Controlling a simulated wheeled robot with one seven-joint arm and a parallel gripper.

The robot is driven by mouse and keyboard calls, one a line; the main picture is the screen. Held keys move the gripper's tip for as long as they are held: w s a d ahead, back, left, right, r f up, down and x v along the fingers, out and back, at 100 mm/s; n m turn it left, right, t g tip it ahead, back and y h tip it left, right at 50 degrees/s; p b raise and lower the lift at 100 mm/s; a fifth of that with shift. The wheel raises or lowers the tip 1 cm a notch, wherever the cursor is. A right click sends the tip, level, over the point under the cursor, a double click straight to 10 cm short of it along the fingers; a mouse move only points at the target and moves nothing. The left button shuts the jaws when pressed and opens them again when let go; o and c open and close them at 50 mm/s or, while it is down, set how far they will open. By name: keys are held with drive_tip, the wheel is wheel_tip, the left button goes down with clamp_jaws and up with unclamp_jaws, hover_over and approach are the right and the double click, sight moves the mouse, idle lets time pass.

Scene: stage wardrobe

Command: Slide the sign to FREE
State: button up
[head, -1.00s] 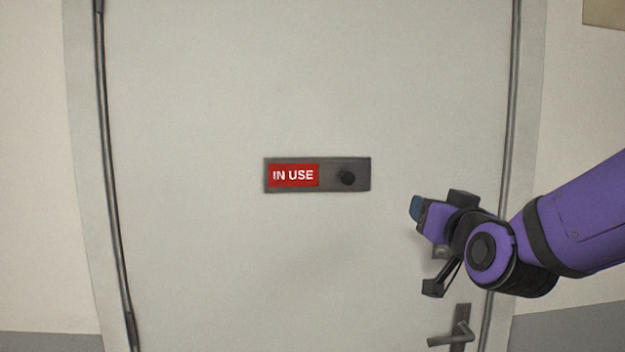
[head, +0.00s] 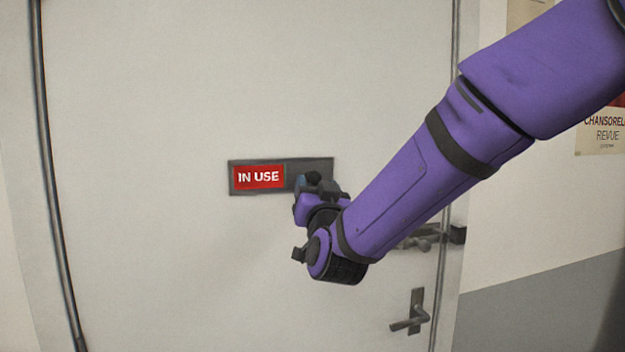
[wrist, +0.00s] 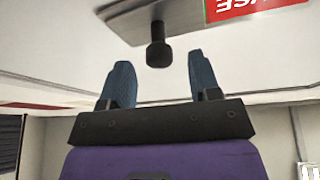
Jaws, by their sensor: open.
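The sign (head: 308,166) is a dark plate on the pale door. Its red panel at the left end (head: 259,177) reads IN USE. In the wrist view the black knob (wrist: 158,46) sticks out from the plate (wrist: 130,22), and part of the red panel (wrist: 240,8) shows upside down. My gripper (head: 312,182) is at the right half of the sign in the head view. In the wrist view my gripper (wrist: 160,78) is open, with one blue finger on each side of the knob's line. The knob is just beyond the fingertips, and I see no contact.
The pale door (head: 180,260) fills most of the head view. A door handle (head: 412,318) is low on the right. A poster (head: 600,130) hangs on the right wall. The door face left of and below the sign is clear.

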sight(315, 182)
drive_tip(key=shift+x, duration=1.95)
drive_tip(key=shift+d, duration=0.1)
drive_tip(key=shift+c, duration=0.3)
